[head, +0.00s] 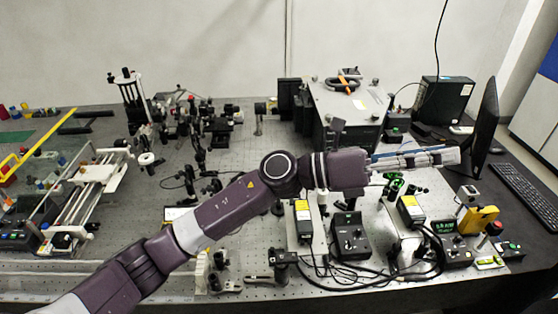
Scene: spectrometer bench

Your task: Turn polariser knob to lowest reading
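My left gripper (448,156) reaches in from the left and points right, above the optics on the right half of the bench. Its fingers show side-on, so their opening is unclear, and I see nothing held in them. A green round mount (393,186), possibly the polariser with its knob, stands just below the gripper and is partly hidden by it. I cannot tell whether they touch. A meter with a green lit display (443,227) stands right of and below it; its digits are too small to read surely. My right gripper is not in view.
A black control box (349,237) and loose black cables lie at the front. A yellow block (478,220) stands at the right, near a monitor (485,125) and keyboard (526,195). A large grey box (345,110) stands behind. My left arm crosses the bench.

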